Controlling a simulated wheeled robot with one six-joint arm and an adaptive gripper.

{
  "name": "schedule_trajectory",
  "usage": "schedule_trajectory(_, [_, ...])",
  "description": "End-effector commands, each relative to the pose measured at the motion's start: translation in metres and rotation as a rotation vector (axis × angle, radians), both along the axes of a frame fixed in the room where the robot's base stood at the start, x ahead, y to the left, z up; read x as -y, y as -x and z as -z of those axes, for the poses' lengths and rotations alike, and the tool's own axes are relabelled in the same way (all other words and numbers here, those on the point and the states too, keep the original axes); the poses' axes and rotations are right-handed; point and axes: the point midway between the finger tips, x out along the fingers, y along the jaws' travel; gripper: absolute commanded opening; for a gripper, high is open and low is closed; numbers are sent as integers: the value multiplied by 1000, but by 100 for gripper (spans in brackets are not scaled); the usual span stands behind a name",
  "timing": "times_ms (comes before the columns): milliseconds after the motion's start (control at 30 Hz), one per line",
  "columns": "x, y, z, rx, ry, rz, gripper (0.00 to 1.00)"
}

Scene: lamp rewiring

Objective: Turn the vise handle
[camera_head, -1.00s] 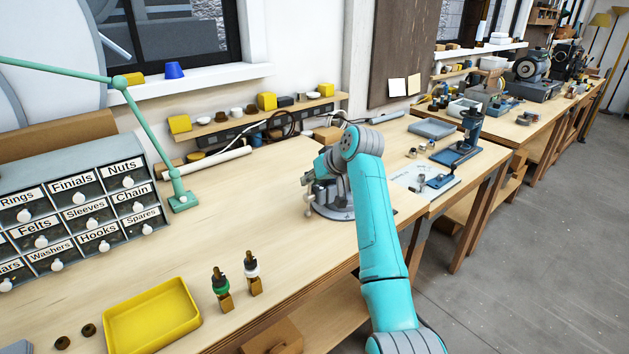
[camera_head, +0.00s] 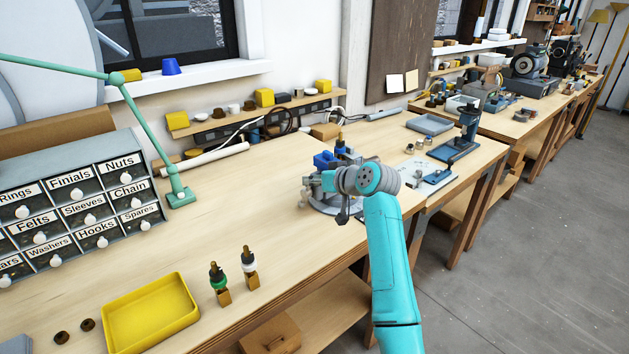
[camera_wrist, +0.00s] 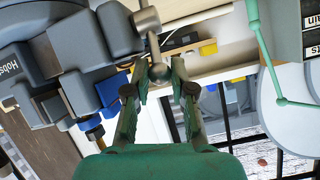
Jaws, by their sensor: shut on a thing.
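The grey vise (camera_head: 330,204) stands on the wooden bench, partly hidden behind my teal arm. In the wrist view, the vise body (camera_wrist: 75,95) fills the left side. Its handle (camera_wrist: 147,20) is a metal bar with a ball end, in front of the vise. My gripper (camera_wrist: 162,76) is shut on the handle near this ball end, one finger on either side. Blue pieces (camera_head: 325,160) show at the top of the vise, with a small dark and brass-coloured thing (camera_head: 340,146) above them. In the head view my fingers are mostly hidden.
A yellow tray (camera_head: 152,316) and two small bottle-like things with brass-coloured bases (camera_head: 219,284) stand at the front left. A labelled drawer cabinet (camera_head: 80,205) and a green lamp arm (camera_head: 150,135) are at the left. The bench middle is clear.

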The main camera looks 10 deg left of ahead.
Motion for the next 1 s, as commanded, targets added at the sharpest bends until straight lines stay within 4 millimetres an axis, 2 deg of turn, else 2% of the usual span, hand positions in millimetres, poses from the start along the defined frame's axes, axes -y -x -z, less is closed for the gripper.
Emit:
schedule_trajectory(100, [-5,3,3,-8,1,-11,0])
schedule_trajectory(133, [-5,4,3,-9,2,-11,29])
schedule_trajectory(200, [-4,3,3,-8,2,-10,46])
schedule_trajectory(233, [-4,3,3,-8,2,-9,49])
schedule_trajectory(667, [5,6,-3,-2,1,-3,49])
schedule_trajectory(1000, [51,39,-29,-1,2,-2,49])
